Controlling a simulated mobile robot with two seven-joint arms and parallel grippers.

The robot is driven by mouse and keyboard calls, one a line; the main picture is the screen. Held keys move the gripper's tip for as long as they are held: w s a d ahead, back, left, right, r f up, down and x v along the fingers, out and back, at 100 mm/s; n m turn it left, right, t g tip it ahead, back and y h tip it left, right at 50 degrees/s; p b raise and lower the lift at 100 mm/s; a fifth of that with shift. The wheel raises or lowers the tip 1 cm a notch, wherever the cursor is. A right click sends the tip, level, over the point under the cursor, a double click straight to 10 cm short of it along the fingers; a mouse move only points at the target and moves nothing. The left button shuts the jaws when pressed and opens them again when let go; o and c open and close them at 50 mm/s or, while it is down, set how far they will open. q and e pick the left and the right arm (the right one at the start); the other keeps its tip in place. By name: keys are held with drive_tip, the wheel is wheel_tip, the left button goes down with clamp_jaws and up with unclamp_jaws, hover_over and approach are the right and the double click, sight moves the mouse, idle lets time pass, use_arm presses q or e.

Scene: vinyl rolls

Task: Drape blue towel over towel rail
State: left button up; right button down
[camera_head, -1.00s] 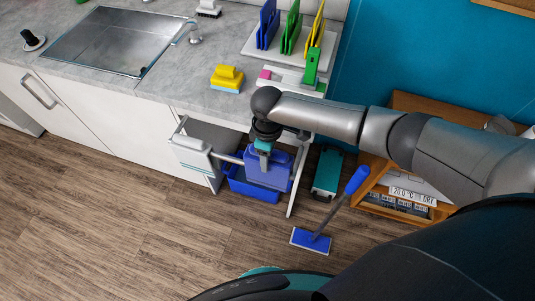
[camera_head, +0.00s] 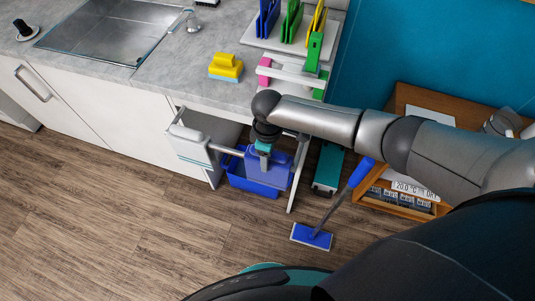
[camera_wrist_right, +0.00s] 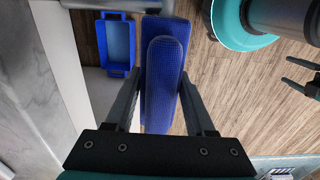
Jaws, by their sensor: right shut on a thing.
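The blue towel (camera_head: 276,172) hangs folded below my right gripper (camera_head: 264,150), at the right part of the towel rail (camera_head: 228,152) under the counter. In the right wrist view the towel (camera_wrist_right: 163,100) lies as a long folded strip between the two fingers, which are shut on it. A grey bar, apparently the rail (camera_wrist_right: 110,5), runs along the top of that view. Whether the towel rests on the rail is hidden. My left gripper (camera_wrist_right: 302,82) appears at the right edge of the wrist view, its fingers apart and empty; it is outside the head view.
A white towel (camera_head: 190,148) hangs at the rail's left end. A blue bin (camera_head: 250,183) stands below. The floor at left is clear.

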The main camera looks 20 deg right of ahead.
drive_tip(key=shift+s+d+f+b, duration=0.15)
drive_tip(key=shift+d+f+b, duration=0.05)
drive_tip(key=shift+f, duration=0.25)
drive_tip(key=shift+s+d+f+b, duration=0.1)
drive_tip(key=shift+d+f+b, duration=0.1)
drive_tip(key=shift+f, duration=0.2)
drive_tip(key=c, duration=0.5)
unclamp_jaws()
drive_tip(key=shift+c, duration=0.2)
drive_tip(key=o, duration=0.4)
drive_tip(key=shift+w+a+r, duration=0.15)
drive_tip(key=shift+a, duration=0.05)
drive_tip(key=shift+r, duration=0.1)
wheel_tip(320, 180, up, 7)
drive_tip(key=p, duration=0.8)
drive_tip(key=shift+a, duration=0.1)
